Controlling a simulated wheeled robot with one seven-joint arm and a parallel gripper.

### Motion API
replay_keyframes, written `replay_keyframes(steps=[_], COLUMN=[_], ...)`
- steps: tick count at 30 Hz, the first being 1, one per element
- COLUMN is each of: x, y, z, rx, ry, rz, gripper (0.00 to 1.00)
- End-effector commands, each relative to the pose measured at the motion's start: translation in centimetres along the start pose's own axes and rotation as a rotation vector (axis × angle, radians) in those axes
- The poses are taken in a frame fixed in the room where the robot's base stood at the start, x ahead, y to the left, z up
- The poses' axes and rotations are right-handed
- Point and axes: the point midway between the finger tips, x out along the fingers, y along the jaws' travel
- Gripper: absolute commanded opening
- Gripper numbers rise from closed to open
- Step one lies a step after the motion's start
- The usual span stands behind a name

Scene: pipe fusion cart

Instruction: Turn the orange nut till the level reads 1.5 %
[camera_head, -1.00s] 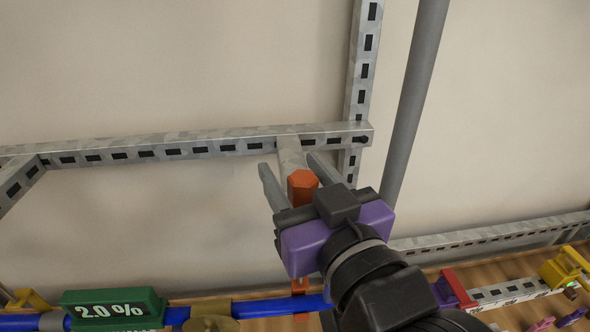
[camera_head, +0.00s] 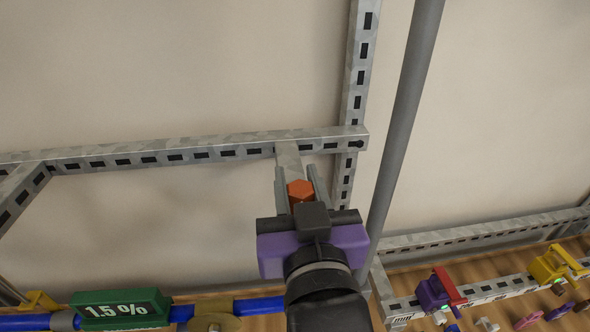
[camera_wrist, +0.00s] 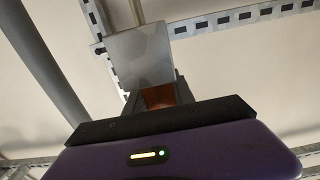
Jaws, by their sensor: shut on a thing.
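The orange hexagonal nut (camera_head: 300,190) sits below the perforated steel rail, under a grey bracket (camera_head: 289,160). My gripper (camera_head: 298,192) has a purple body and grey fingers, one on each side of the nut, and is shut on it. In the wrist view the nut (camera_wrist: 159,96) shows partly between the fingers, below a flat grey plate (camera_wrist: 140,57). The green level display (camera_head: 120,309) at lower left reads 1.5 %.
The perforated rail (camera_head: 200,153) runs across and meets an upright (camera_head: 356,80). A grey pipe (camera_head: 405,110) slants down right of my gripper. A blue pipe (camera_head: 258,306) lies below. Purple-red (camera_head: 438,291) and yellow (camera_head: 555,264) clamps stand at lower right.

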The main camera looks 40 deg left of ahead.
Motion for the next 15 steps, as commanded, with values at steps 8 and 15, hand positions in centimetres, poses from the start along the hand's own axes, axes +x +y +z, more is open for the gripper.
replay_keyframes(steps=[8,15], x=[0.01,-0.07], y=[0.24,0.37], z=[0.08,0.11], rx=[-0.001,-0.001], ry=[-0.005,0.0], rz=[0.12,0.152], gripper=[0.0,0.0])
